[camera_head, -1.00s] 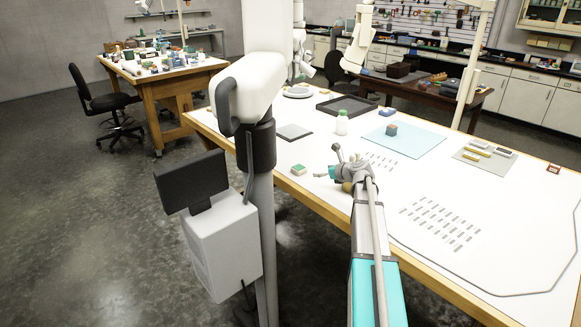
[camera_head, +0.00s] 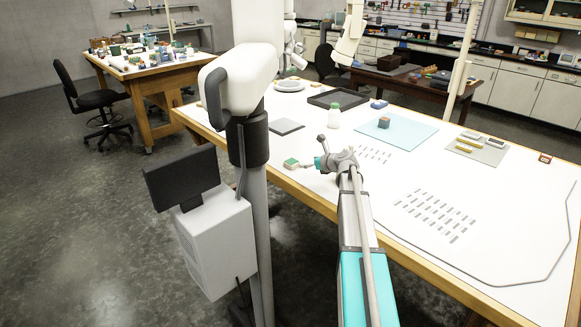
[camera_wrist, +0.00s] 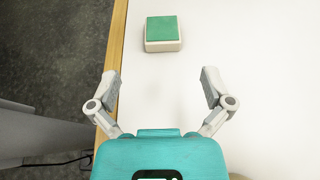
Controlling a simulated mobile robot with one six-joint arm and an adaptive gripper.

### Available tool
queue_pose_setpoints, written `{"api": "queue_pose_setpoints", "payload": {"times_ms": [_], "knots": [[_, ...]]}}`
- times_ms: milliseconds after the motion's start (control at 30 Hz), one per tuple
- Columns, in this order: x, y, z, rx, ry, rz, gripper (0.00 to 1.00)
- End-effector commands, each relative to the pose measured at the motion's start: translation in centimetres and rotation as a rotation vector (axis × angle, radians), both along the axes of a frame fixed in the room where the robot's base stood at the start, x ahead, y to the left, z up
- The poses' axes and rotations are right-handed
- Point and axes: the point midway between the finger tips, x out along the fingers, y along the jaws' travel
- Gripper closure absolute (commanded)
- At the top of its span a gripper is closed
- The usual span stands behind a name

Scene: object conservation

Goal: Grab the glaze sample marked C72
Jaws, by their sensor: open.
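A small block with a green top and cream sides (camera_head: 291,163) lies on the white table near its left edge. It also shows in the wrist view (camera_wrist: 163,33), ahead of my gripper and roughly centred between the fingers. No marking can be read on it, so I cannot tell whether it is C72. My gripper (camera_wrist: 162,80) is open and empty, with its two fingers spread apart. In the head view my gripper (camera_head: 308,165) is just right of the block, and I cannot tell its height above the table.
The white table (camera_head: 350,210) has a wooden edge. Several grey strips (camera_head: 435,215) lie to the right.

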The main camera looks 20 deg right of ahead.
Motion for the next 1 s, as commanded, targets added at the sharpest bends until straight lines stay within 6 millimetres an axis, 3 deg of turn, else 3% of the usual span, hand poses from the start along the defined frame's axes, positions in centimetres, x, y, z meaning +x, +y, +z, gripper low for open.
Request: {"api": "queue_pose_setpoints", "payload": {"times_ms": [100, 333, 1000], "knots": [[1.9, 0.5, -1.1, -0.001, 0.000, 0.001, 0.00], [4.3, 1.5, -2.1, 0.000, 0.000, 0.001, 0.00], [5.8, 2.1, -2.8, 0.000, 0.000, 0.002, 0.00]]}}
